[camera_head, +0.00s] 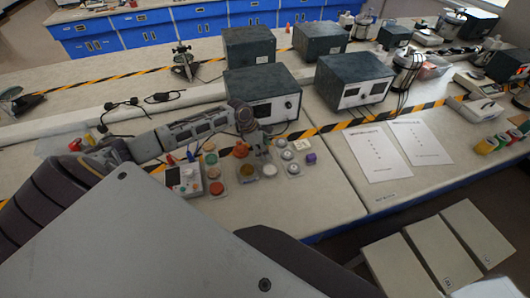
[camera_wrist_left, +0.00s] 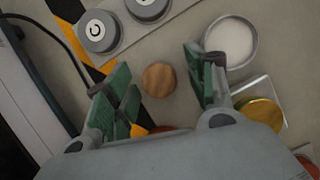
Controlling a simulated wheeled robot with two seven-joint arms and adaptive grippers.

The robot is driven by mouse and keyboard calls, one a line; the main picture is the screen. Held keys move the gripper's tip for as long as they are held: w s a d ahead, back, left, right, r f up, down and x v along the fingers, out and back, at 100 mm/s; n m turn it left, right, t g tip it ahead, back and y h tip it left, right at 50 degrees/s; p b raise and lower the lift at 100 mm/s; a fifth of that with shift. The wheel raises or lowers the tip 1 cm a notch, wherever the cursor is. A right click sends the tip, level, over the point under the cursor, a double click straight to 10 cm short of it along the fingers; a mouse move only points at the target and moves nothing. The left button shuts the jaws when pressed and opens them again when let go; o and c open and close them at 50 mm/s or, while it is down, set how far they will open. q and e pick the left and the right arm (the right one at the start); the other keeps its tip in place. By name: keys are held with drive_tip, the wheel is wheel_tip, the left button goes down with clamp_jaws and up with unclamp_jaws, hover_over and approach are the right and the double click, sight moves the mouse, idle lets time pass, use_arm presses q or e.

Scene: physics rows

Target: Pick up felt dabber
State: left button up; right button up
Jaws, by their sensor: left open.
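A round brown wood-coloured disc, which I take to be the top of the felt dabber (camera_wrist_left: 159,80), shows on the bench in the left wrist view. It lies between the spread fingers of my left gripper (camera_wrist_left: 157,74), with a gap on both sides. The gripper is open, points down over it and holds nothing. In the head view my left gripper (camera_head: 257,148) is over the cluster of small items on the near bench. I cannot make out the dabber there. My right gripper is not in view.
A white round dish (camera_wrist_left: 231,42) and a gold disc (camera_wrist_left: 262,112) sit close to the right finger. Grey round knobs (camera_wrist_left: 98,30) lie beyond the left finger. A dark instrument box (camera_head: 262,95) stands behind the gripper. Paper sheets (camera_head: 380,152) lie to the right.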

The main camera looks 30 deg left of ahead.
use_arm(q)
drive_tip(key=shift+w+d+f, duration=0.1)
drive_tip(key=shift+d+f, duration=0.05)
drive_tip(key=shift+f, duration=0.05)
idle(0.3)
drive_tip(key=c, duration=1.1)
